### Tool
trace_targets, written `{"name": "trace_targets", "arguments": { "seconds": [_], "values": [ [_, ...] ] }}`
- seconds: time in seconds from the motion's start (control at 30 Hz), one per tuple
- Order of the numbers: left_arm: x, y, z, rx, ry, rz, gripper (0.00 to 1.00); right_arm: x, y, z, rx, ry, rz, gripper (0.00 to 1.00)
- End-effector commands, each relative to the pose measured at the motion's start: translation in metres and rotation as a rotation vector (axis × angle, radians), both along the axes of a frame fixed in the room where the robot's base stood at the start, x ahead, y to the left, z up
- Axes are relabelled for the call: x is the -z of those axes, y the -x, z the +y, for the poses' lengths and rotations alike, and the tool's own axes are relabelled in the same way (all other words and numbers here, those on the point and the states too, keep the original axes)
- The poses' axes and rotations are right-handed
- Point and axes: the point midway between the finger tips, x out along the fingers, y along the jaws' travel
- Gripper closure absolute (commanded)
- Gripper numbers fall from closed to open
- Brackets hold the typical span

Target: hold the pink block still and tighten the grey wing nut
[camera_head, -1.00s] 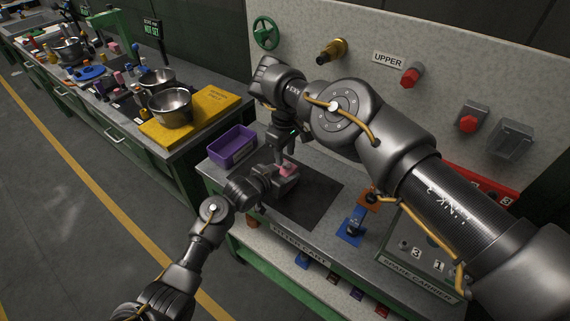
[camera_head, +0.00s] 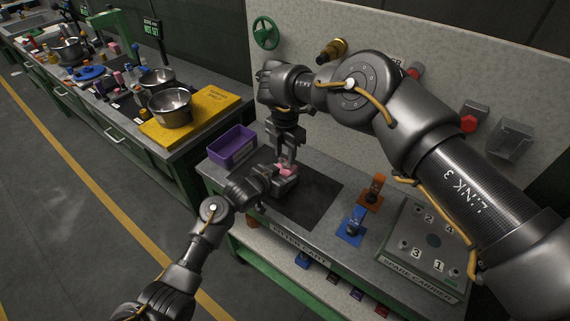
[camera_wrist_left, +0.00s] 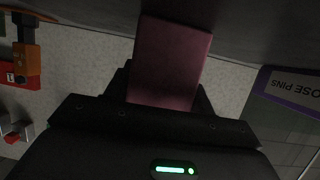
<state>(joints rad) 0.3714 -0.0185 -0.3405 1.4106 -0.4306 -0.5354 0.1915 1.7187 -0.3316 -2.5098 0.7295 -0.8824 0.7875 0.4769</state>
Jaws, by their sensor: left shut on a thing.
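The pink block (camera_head: 287,169) is on the dark mat of the cart, between my two hands in the head view. My left gripper (camera_head: 284,182) comes in low from the left and is shut on the block. In the left wrist view the block (camera_wrist_left: 172,62) stands out from between the dark jaws. My right gripper (camera_head: 288,158) points down just above the block, its fingers close to the block's top. Whether its fingers are open or shut is too small to tell. I cannot make out the grey wing nut; the right fingers may hide it.
A purple bin (camera_head: 232,147) stands left of the mat (camera_head: 315,203). Blue (camera_head: 351,228) and orange (camera_head: 371,195) fixtures and a numbered spare carrier (camera_head: 428,240) are to the right. The upright panel (camera_head: 290,50) rises behind. A bench with bowls stands at left.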

Motion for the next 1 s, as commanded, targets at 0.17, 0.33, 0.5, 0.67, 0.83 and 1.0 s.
{"name": "trace_targets", "arguments": {
  "seconds": [0.17, 0.33, 0.5, 0.67, 0.83, 1.0],
  "values": [
    [0.0005, 0.0005, -0.0006, 0.002, 0.0, 0.001, 0.87, -0.0002, 0.0001, 0.0001, -0.11, -0.001, 0.001, 0.62],
    [0.0004, 0.0004, -0.0006, 0.001, 0.0, 0.001, 0.87, -0.0002, -0.0001, 0.0001, -0.11, 0.0, 0.0, 0.62],
    [0.0004, 0.0003, -0.0005, 0.001, 0.0, 0.001, 0.87, -0.0006, -0.0004, -0.0005, -0.216, 0.001, -0.001, 0.62],
    [0.0004, 0.0003, -0.0005, 0.001, 0.0, 0.0, 0.87, -0.0001, -0.0001, 0.0, -0.516, 0.0, 0.0, 0.62],
    [0.0002, 0.0003, -0.0004, 0.001, 0.0, 0.0, 0.87, -0.0001, -0.0001, 0.0, -0.817, 0.001, -0.001, 0.62],
    [0.0001, 0.0002, -0.0003, 0.001, 0.0, 0.0, 0.87, -0.0002, -0.0001, 0.0, -1.118, 0.001, -0.001, 0.62]
  ]
}}
